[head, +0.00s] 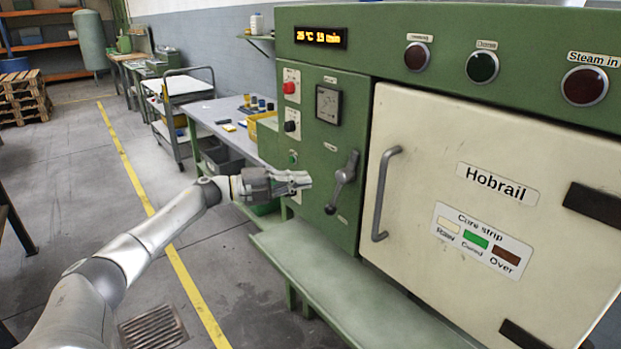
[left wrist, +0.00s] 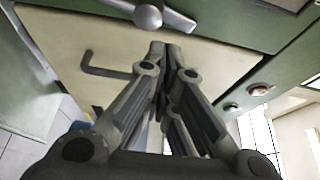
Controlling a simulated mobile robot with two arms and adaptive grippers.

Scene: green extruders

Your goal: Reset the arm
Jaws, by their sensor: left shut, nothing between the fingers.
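My left gripper (head: 300,182) reaches in from the left in the head view, in front of the green machine's panel. Its fingers are shut and empty, and they point toward a grey lever (head: 344,182) on the panel. In the left wrist view the closed fingers (left wrist: 166,48) fill the middle, with the lever's round hub (left wrist: 148,16) just past their tips. A gap or touch between tips and lever is hard to tell there; in the head view they look apart. My right gripper is not in view.
The cream oven door (head: 450,160) is closed, with a grey handle (head: 380,195) on its left side. A green ledge (head: 330,285) runs below. A workbench (head: 205,112) and a white trolley (head: 185,85) stand behind. The floor on the left has open room.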

